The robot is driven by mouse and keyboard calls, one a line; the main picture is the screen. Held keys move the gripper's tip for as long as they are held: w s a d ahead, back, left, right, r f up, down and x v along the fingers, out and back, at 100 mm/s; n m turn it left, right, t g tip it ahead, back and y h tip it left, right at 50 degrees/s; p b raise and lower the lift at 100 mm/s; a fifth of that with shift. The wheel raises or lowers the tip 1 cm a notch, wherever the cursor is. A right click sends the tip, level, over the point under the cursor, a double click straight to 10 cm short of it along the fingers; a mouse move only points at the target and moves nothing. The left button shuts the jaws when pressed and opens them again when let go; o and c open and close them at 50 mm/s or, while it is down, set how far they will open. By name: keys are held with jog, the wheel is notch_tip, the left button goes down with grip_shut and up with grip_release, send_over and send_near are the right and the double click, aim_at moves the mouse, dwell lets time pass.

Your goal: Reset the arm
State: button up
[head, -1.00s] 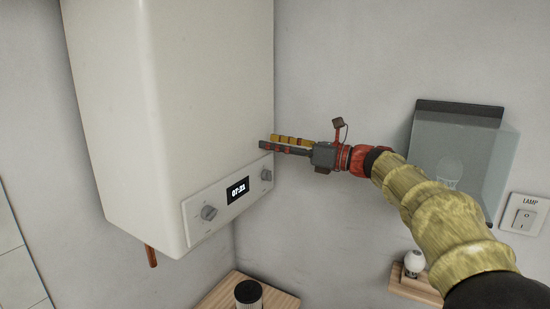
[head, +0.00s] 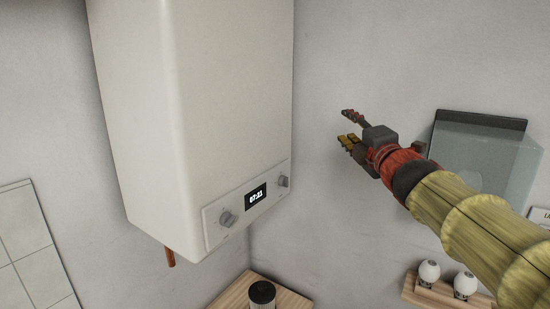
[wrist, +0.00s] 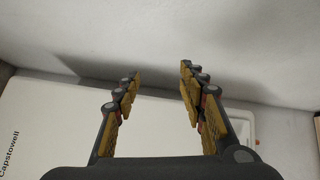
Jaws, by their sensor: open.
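My gripper (head: 350,127) is open and empty in the head view, held in the air in front of the grey wall. It is to the right of the white boiler and apart from it. In the wrist view my gripper (wrist: 158,80) shows two parted fingers with yellow pads and nothing between them. My arm reaches in from the right edge of the head view.
A white boiler (head: 195,110) with two knobs and a 07:21 display hangs on the wall; it also shows in the wrist view (wrist: 50,125). A glass-fronted box (head: 485,160) is behind my arm. A shelf (head: 430,293) holds white bulbs. A dark canister (head: 262,293) stands on a wooden surface.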

jog(key=s+d+f+m+g+h+p, duration=0.1)
jog(key=s+d+f+m+g+h, duration=0.2)
jog(key=s+f+m, duration=0.5)
jog(key=s+d+f+m+g+h+p, duration=0.1)
jog(key=s+d+f+m+g+h, duration=0.2)
jog(key=s+f+m, duration=0.6)
jog(key=s+a+f+m+g+y+p, duration=0.1)
jog(key=s+a+f+m+g, duration=0.1)
jog(key=s+f, duration=0.5)
jog(key=s+a+f+m+g+y, duration=0.2)
jog(key=s+f+g, duration=0.3)
jog(key=s, duration=0.9)
notch_tip(320, 180, down, 3)
jog(key=shift+s+a+f+m+p, duration=0.1)
jog(key=shift+s+a+m+p, duration=0.25)
jog(key=shift+a, duration=0.35)
jog(key=shift+w, duration=0.1)
jog(key=shift+c, duration=0.6)
